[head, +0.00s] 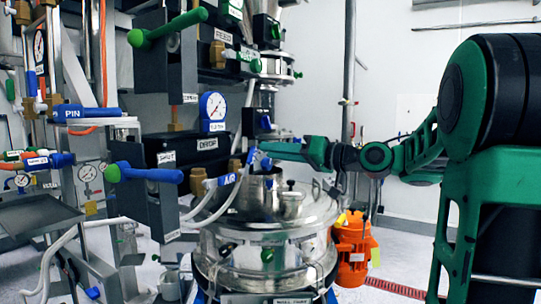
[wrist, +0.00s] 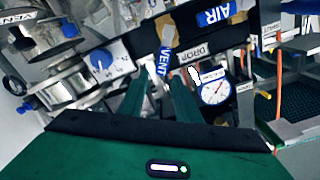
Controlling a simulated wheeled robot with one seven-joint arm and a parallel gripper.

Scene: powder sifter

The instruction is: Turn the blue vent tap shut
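The blue vent tap (wrist: 166,62), with VENT in white on its handle, is just beyond my fingertips in the wrist view. In the head view a small blue piece at the same spot (head: 250,156) seems to be this tap, mostly hidden by my gripper. My gripper (wrist: 160,80) has its two dark green fingers apart, with the handle in line with the gap. I cannot tell whether the fingers touch it. In the head view my gripper (head: 266,150) reaches in from the right, above the steel sifter lid.
A blue AIR tap (head: 228,179) is close below and left; its label also shows in the wrist view (wrist: 217,15). A blue-rimmed gauge (head: 213,106) and a black DROP box (head: 207,144) are left of my gripper. The steel sifter (head: 265,235) stands below, an orange motor (head: 354,250) beside it.

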